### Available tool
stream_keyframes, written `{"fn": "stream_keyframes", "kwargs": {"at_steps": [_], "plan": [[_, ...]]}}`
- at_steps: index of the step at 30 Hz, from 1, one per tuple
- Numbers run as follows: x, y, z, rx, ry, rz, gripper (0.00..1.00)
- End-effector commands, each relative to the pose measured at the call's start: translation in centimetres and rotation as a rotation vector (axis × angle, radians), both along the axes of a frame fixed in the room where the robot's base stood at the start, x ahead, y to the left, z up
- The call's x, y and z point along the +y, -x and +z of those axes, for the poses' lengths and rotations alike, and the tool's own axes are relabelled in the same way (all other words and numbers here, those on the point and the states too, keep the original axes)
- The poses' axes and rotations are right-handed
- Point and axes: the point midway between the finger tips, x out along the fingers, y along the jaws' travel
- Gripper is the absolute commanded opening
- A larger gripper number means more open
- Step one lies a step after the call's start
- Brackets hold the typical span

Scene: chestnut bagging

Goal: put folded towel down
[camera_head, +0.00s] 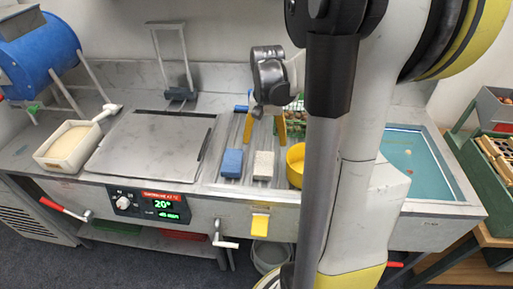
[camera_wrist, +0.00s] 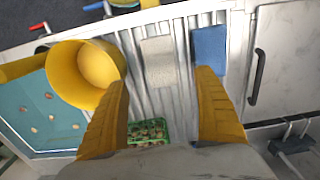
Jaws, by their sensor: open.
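Two small flat blocks lie side by side on the ribbed metal drainer: a blue one (camera_head: 232,163) and a pale beige, speckled one (camera_head: 263,165). I cannot tell for sure which is the folded towel. Both also show in the wrist view, the beige one (camera_wrist: 158,60) left of the blue one (camera_wrist: 209,48). My gripper (camera_head: 265,127) is above the drainer, behind both blocks in the head view. In the wrist view its yellow fingers (camera_wrist: 163,95) are wide apart with nothing between them. Both blocks lie flat and apart from each other.
A yellow bowl (camera_head: 296,165) stands right of the beige block. A grey hotplate lid (camera_head: 150,143) is left, with a cream tray (camera_head: 68,145) beyond. A teal basin (camera_head: 415,160) is right.

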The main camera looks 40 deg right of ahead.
Motion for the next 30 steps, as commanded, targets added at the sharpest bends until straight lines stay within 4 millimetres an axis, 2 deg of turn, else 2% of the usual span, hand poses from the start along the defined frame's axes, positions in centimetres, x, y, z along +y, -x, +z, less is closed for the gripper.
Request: {"fn": "stream_keyframes", "kwargs": {"at_steps": [5, 8, 15, 18, 21, 25, 30], "plan": [[0.8, -0.1, 0.8, -0.014, 0.008, 0.024, 0.80], [3.5, -0.3, 2.3, -0.057, 0.036, 0.099, 0.80], [14.4, 0.9, 7.0, -0.275, 0.150, 0.441, 0.80], [18.5, 2.2, 8.0, -0.375, 0.193, 0.580, 0.80], [21.6, 3.5, 8.5, -0.461, 0.227, 0.695, 0.80], [24.0, 4.7, 8.6, -0.541, 0.255, 0.792, 0.80], [25.1, 5.2, 8.6, -0.581, 0.268, 0.837, 0.80]]}}
